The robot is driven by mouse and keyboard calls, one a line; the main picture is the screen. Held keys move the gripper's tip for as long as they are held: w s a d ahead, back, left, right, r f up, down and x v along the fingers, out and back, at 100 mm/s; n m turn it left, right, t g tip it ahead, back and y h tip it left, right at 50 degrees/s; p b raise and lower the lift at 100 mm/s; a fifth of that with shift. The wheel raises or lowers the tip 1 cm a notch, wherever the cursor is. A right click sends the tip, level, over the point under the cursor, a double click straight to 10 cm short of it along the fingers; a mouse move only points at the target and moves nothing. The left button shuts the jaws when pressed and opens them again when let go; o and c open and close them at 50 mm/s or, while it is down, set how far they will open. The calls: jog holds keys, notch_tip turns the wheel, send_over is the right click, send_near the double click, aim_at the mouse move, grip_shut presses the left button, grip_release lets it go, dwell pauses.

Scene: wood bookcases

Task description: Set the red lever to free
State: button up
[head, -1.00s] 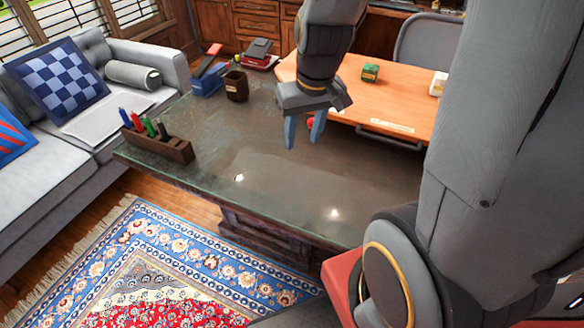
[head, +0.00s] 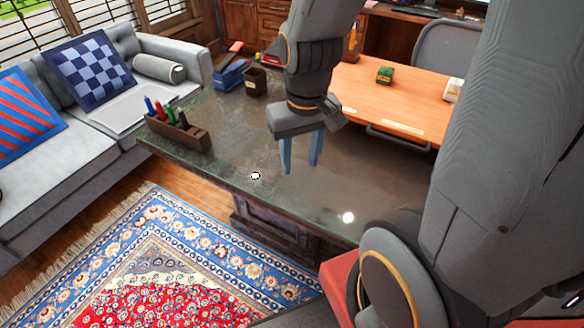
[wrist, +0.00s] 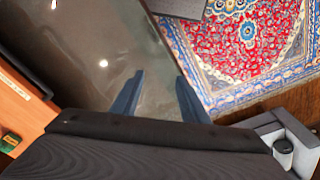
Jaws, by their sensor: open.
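A pen holder (head: 178,132) stands at the desk's left end. Behind it are a blue tray (head: 229,75) and a dark cup (head: 256,82). A green box (head: 385,75) sits on the orange-brown wooden top (head: 400,100). A sofa (head: 60,155) and rug (head: 190,255) lie left and front.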

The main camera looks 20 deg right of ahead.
jog(key=shift+s+a, duration=0.2)
jog(key=shift+s, duration=0.15)
jog(key=shift+c, duration=0.8)
jog(key=w, duration=0.2)
jog(key=w+d+b, duration=0.1)
jog(key=w, duration=0.1)
jog(key=shift+d, duration=0.15)
jog(key=c, duration=0.8)
jog(key=shift+n+t, duration=0.5)
jog(key=shift+t, duration=0.1)
jog(key=w+d, duration=0.1)
jog(key=w, duration=0.2)
jog(key=w+d+b, duration=0.1)
jog(key=w+d, duration=0.1)
jog(key=w, duration=0.1)
jog(key=w+d, duration=0.2)
jog(key=w, duration=0.1)
jog(key=shift+w+r+b, duration=0.15)
jog(key=shift+w+b, duration=0.2)
jog(key=shift+b, duration=0.05)
grip_shut()
jog(key=w+d+r+n+t+b, duration=0.1)
jog(key=w+d+r+t+b, duration=0.1)
jog(key=w+d, duration=1.05)
notch_tip(320, 180, down, 10)
jog(key=p, duration=0.2)
jog(key=shift+s+a+y+p, duration=0.25)
jog(key=shift+a+y+p, duration=0.05)
jog(key=shift+y+p, duration=0.1)
